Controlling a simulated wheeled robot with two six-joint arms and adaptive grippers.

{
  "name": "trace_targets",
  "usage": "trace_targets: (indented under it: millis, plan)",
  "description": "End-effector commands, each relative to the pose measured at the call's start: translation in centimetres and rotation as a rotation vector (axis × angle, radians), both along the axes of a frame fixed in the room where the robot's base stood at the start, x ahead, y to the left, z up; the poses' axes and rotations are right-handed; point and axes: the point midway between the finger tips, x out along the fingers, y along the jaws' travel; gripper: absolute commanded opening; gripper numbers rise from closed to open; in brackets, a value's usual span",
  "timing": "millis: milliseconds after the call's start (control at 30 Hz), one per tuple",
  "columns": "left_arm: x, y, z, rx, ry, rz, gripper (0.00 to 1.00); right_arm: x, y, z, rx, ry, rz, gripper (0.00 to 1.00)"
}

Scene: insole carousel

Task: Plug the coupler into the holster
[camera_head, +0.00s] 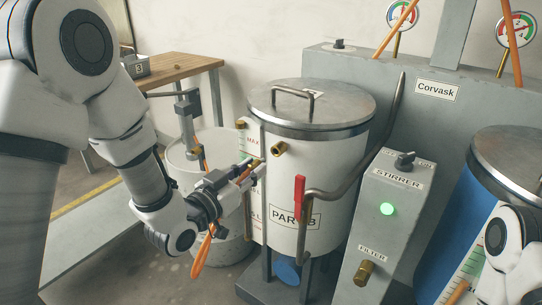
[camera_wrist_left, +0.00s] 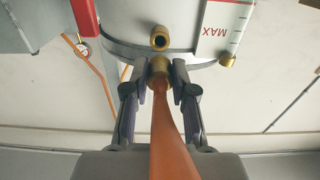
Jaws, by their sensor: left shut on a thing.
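My left gripper (camera_head: 252,172) is shut on the brass coupler (camera_wrist_left: 160,68), which has an orange hose (camera_wrist_left: 168,130) running from its back. The left gripper also shows in the wrist view (camera_wrist_left: 159,84), one finger on each side of the coupler. The coupler is held in the air beside the white PAR B vessel (camera_head: 330,175). A short brass port (camera_head: 278,148) sticks out of the vessel wall, apart from the coupler; it also shows in the wrist view (camera_wrist_left: 159,38). I cannot tell which part is the holster. My right gripper is out of view.
A red-handled valve (camera_head: 299,200) and bent pipe stand at the vessel's front. The grey stirrer box (camera_head: 385,225) has a lit green button. A white bucket (camera_head: 180,160) and grey post (camera_head: 187,115) stand behind my left gripper. A wooden table (camera_head: 175,68) is farther back.

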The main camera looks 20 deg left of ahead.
Motion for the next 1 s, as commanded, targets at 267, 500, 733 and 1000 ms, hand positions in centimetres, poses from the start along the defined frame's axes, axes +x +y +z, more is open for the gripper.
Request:
trace_targets:
  millis: [267,500,733,1000]
  plan:
    - [0.0,0.0,0.6,0.000,-0.001,0.000,0.00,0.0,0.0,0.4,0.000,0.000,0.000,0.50]
    - [0.0,0.0,3.0,0.001,-0.001,0.000,0.00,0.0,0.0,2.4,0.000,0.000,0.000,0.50]
    - [0.0,0.0,5.2,0.000,-0.001,0.000,0.00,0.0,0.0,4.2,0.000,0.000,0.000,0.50]
    - [0.0,0.0,7.2,0.000,0.000,0.000,0.00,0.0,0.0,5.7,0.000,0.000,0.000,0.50]
